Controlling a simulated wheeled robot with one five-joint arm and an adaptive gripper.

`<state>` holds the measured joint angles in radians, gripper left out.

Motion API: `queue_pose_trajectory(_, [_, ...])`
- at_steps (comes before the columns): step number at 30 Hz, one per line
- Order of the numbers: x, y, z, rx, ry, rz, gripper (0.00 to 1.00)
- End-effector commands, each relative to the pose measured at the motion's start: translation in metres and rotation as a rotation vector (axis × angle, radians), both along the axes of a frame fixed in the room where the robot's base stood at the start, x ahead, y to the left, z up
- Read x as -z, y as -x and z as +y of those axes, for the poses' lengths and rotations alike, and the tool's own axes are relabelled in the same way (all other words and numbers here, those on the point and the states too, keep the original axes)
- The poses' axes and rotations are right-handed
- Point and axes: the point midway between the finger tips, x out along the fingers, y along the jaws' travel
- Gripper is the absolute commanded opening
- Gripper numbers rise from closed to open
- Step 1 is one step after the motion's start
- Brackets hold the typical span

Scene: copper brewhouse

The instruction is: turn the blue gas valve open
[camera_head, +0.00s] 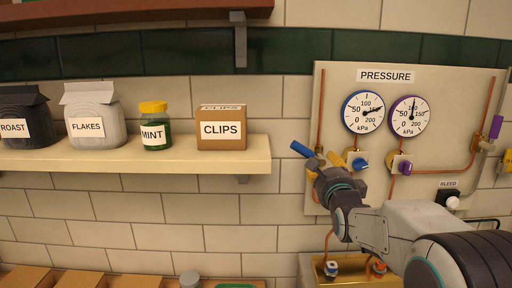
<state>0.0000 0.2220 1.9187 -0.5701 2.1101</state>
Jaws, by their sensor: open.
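A blue valve handle (301,149) sticks out up and to the left, at the left edge of the pressure panel, beside a vertical copper pipe. It is tilted, neither level nor upright. My gripper (323,165) is just below and right of this handle and is open. It overlaps the valve's body, so the pivot is mostly hidden. I cannot tell whether a finger touches the handle. A blue knob (361,164) sits to the right, under the blue-rimmed gauge (362,112).
The beige panel (440,84) also holds a purple-rimmed gauge (409,116), a purple knob (405,167), a purple handle (496,127) and a bleed knob (452,202). A shelf (255,167) with labelled containers ends left of the panel. A brass tray (345,276) is below.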

Motion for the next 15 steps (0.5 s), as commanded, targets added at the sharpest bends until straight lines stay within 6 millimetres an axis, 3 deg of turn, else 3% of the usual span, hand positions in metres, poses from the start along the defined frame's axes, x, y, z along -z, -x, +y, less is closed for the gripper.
queue_pose_trajectory(15, [-0.001,-0.01,0.0,-0.001,0.003,0.001,0.42])
